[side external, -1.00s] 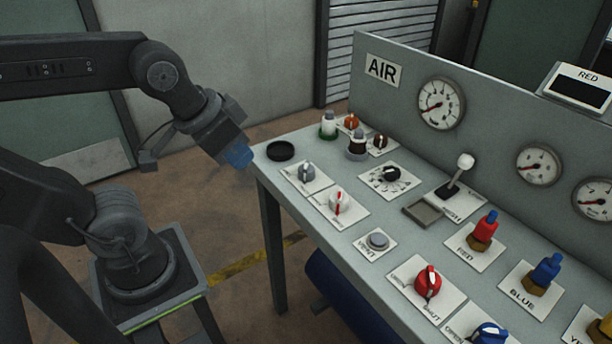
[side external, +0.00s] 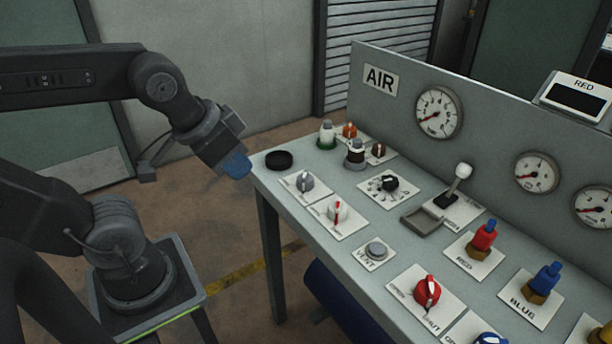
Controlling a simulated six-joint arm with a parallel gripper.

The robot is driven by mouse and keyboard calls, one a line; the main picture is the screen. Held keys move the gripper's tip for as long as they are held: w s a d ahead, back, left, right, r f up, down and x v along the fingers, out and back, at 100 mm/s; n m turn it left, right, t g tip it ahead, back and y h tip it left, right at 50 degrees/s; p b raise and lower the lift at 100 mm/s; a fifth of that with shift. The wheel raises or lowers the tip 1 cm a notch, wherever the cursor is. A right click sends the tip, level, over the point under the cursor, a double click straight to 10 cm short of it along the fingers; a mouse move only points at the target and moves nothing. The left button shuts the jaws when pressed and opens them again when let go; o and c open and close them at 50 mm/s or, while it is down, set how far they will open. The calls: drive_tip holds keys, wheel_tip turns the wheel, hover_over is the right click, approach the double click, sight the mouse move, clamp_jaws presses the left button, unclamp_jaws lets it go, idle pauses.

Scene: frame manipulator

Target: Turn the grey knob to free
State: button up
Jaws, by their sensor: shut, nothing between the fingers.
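The grey knob (side external: 305,181) sits on a white label plate (side external: 290,183) near the left end of the bench, towards its front edge. The plate's lettering is too small to read, so I cannot tell which position the knob points to. My gripper (side external: 237,166), with blue fingertips, is shut and empty. It hangs just off the left end of the bench, to the left of the grey knob and apart from it.
A white knob with a red mark (side external: 337,213) is close in front of the grey knob. A black dial (side external: 389,184) is to the right.

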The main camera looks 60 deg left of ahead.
sight(305, 174)
drive_tip(key=shift+o, duration=0.7)
drive_tip(key=shift+w+r, duration=0.1)
drive_tip(key=o, duration=0.8)
drive_tip(key=w+a+n+g, duration=0.1)
drive_tip(key=w+n, duration=0.2)
drive_tip(key=w+a+n+g, duration=0.1)
drive_tip(key=w+n, duration=0.1)
drive_tip(key=w, duration=0.1)
drive_tip(key=w+a+n, duration=0.2)
drive_tip(key=w+n, duration=0.1)
drive_tip(key=w, duration=0.1)
drive_tip(key=shift+w+a+r+n+g, duration=0.1)
drive_tip(key=shift+r+n+g, duration=0.2)
drive_tip(key=shift+g, duration=0.1)
drive_tip(key=shift+c, duration=0.2)
drive_tip(key=shift+o, duration=1.4)
drive_tip(key=w+a+n, duration=0.1)
drive_tip(key=w+a+f+n, duration=0.1)
drive_tip(key=w, duration=0.1)
drive_tip(key=w+a+n+g, duration=0.1)
drive_tip(key=n, duration=0.1)
drive_tip(key=shift+w+f, duration=0.4)
drive_tip(key=shift+o, duration=0.5)
drive_tip(key=w+a+f+n+g, duration=0.1)
drive_tip(key=w+a+f+n, duration=0.3)
drive_tip(key=w+n, duration=0.1)
drive_tip(key=shift+g, duration=0.4)
drive_tip(key=f, duration=1.4)
drive_tip(key=shift+w+a, duration=0.1)
drive_tip(key=shift+w, duration=0.1)
